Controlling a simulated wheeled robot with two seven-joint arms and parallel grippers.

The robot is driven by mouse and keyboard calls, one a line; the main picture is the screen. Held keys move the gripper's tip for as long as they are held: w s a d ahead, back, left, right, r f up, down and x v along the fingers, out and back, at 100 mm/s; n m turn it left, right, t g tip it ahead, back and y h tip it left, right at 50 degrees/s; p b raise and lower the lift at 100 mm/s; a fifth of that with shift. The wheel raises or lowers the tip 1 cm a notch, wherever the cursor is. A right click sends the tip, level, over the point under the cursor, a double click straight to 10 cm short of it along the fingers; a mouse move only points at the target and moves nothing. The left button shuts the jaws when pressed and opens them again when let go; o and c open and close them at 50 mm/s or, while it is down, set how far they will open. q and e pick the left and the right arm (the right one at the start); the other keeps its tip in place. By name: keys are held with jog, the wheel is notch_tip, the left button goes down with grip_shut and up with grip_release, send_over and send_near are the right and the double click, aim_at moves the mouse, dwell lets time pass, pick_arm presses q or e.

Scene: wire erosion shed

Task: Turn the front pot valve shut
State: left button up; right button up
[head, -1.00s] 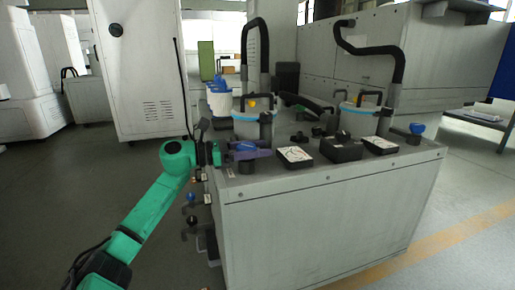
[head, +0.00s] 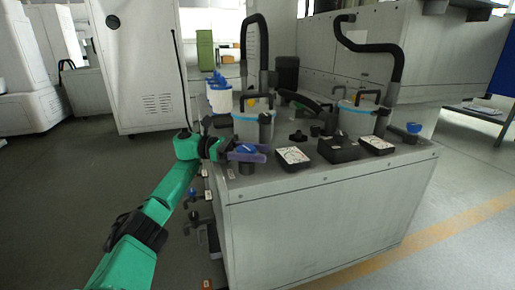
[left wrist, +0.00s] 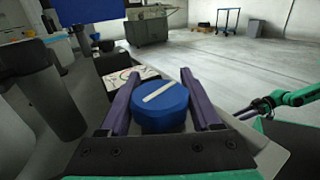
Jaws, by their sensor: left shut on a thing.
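The valve (head: 247,149) is a round blue knob on a dark base, at the near left corner of the grey cabinet top, in front of the left pot (head: 253,126). My left gripper (head: 246,155) has its purple fingers on either side of the knob and is shut on it. In the left wrist view the knob (left wrist: 160,106) sits between both fingers, its white bar slanting up to the right. The knob's underside is hidden. My right gripper (left wrist: 256,108) shows small and far off at the right of the left wrist view; its jaws are too small to read.
A second blue knob (head: 413,128) stands at the right end of the cabinet top (head: 330,178), near the right pot (head: 365,119). Black boxes with white-faced tops (head: 293,157) stand beside the gripped valve. Black hoses arch above. Small valves (head: 193,194) jut from the cabinet's left side.

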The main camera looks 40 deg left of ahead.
pick_arm(q)
jog(key=shift+s+m+g+h, duration=0.15)
jog(key=shift+m+g+h, duration=0.25)
jog(key=shift+m+g, duration=0.45)
jog(key=shift+g, duration=0.35)
jog(key=o, duration=1.4)
jog(key=shift+c, duration=0.2)
